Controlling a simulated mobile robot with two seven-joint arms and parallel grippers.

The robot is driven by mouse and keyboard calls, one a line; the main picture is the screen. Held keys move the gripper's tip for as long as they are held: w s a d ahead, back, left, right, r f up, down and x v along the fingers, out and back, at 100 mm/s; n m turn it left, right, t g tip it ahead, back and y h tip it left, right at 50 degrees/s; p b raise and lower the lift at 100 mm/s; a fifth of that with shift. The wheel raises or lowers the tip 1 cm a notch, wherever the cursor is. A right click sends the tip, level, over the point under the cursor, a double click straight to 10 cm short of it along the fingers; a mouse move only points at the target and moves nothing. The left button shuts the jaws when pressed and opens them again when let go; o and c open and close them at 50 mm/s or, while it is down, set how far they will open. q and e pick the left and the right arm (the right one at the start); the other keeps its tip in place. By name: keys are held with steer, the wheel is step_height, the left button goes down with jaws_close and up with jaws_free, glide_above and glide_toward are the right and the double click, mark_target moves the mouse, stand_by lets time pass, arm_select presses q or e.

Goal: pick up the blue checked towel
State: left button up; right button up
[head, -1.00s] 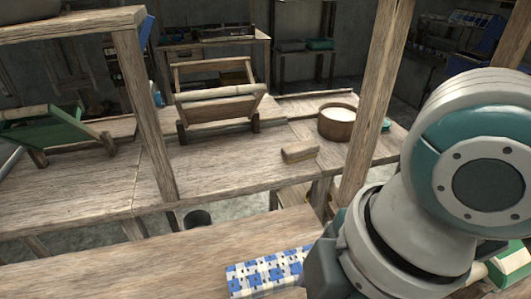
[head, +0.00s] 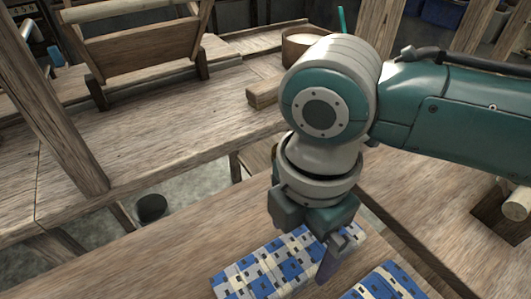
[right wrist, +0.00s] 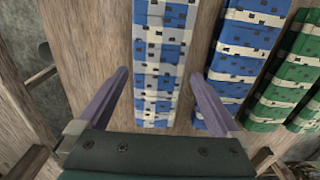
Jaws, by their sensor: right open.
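A blue and white checked towel (head: 262,272) lies folded on the wooden bench in front of me. It also shows in the right wrist view (right wrist: 158,50) as a long strip running between my fingers. A second blue and white checked towel (head: 385,283) lies to its right, and also shows in the right wrist view (right wrist: 238,45). My right gripper (head: 335,258) is open above the first towel, pointing down, with its purple fingers (right wrist: 160,82) on either side of it. Whether the fingertips touch the bench cannot be told. My left gripper is out of view.
Green and white checked towels (right wrist: 285,90) lie further right in the right wrist view. A wooden upright (head: 50,110) stands at left. Behind are a wooden block (head: 262,95), a round bowl (head: 303,48) and a wooden frame (head: 140,50). A dark bucket (head: 151,207) is on the floor.

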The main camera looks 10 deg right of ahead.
mark_target(297, 253)
step_height(297, 253, down, 4)
steer(key=shift+r+b, duration=0.25)
steer(key=shift+b, duration=0.1)
steer(key=shift+c, duration=0.4)
steer(key=shift+r, duration=0.1)
steer(key=c, duration=1)
